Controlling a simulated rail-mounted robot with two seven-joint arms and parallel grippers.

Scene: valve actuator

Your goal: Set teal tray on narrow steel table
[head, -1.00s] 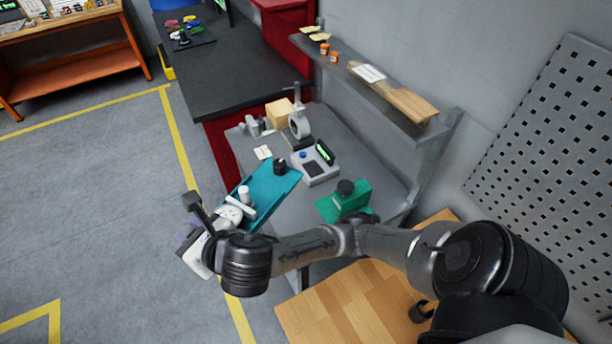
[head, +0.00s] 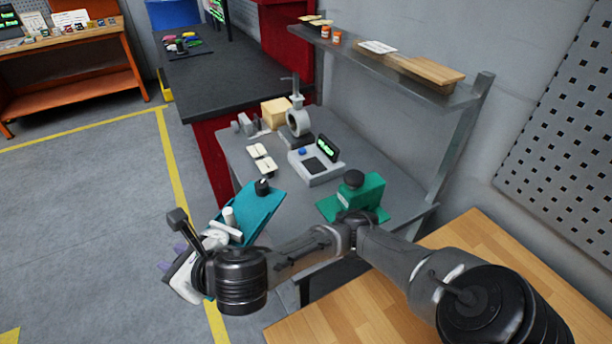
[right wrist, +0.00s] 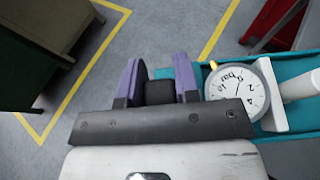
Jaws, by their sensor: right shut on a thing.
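The teal tray (head: 262,212) is at the left front side of the narrow steel table (head: 298,203), overlapping its edge in the head view. The tray carries a white-faced dial gauge (right wrist: 240,88), a white fitting (head: 229,217) and a black knobbed part (head: 262,187). My right gripper (head: 180,262) is at the tray's near left end. In the right wrist view, its purple fingers (right wrist: 158,82) are shut on a black piece at the tray's end, seemingly its handle. I cannot tell the tray's height over the table. My left gripper is not in view.
On the table are a grey scale (head: 316,167), a ring-shaped instrument on a stand (head: 298,122), cream pads (head: 264,165), a tan box (head: 275,112) and a green fixture (head: 360,195). A shelf (head: 400,75) overhangs the back. A wooden bench (head: 480,260) is at right.

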